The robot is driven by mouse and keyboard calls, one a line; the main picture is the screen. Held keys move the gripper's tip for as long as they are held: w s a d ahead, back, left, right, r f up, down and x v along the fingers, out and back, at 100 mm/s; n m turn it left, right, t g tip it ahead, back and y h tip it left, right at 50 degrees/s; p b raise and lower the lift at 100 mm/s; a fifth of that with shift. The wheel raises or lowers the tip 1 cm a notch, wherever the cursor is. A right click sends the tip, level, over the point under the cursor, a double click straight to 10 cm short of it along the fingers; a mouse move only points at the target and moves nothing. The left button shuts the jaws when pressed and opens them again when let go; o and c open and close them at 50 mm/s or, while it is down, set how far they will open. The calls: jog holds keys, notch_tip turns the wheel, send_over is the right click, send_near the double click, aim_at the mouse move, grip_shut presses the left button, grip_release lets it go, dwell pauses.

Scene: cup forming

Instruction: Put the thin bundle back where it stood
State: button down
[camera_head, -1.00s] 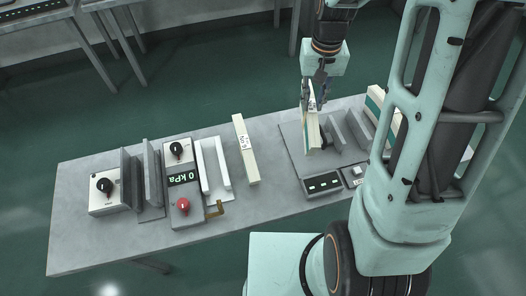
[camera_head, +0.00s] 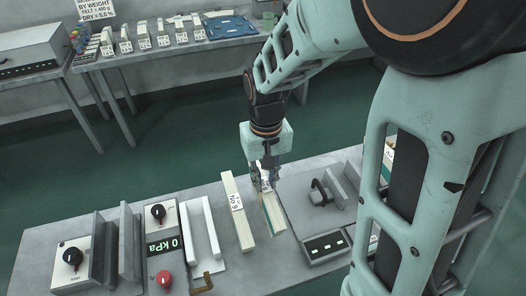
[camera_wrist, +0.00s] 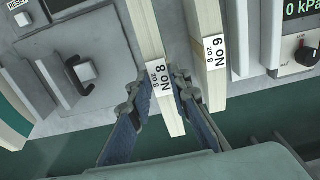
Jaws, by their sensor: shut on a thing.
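A narrow gap separates the two. I cannot tell whether the held bundle touches the table.
Right of the held bundle lies a grey base plate (camera_head: 292,192) with upright plates (camera_head: 343,185), a black handle and an indicator panel (camera_head: 325,247). To the left are a white channel (camera_head: 203,230) and a 0 kPa gauge box (camera_head: 163,240). Several labelled bundles stand on the back table.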

aim_at(265, 185)
jog(key=shift+f, duration=1.85)
jog(key=shift+f, duration=0.15)
jog(key=c, duration=1.8)
grip_release()
notch_tip(265, 185, up, 12)
jog(key=shift+r, duration=0.25)
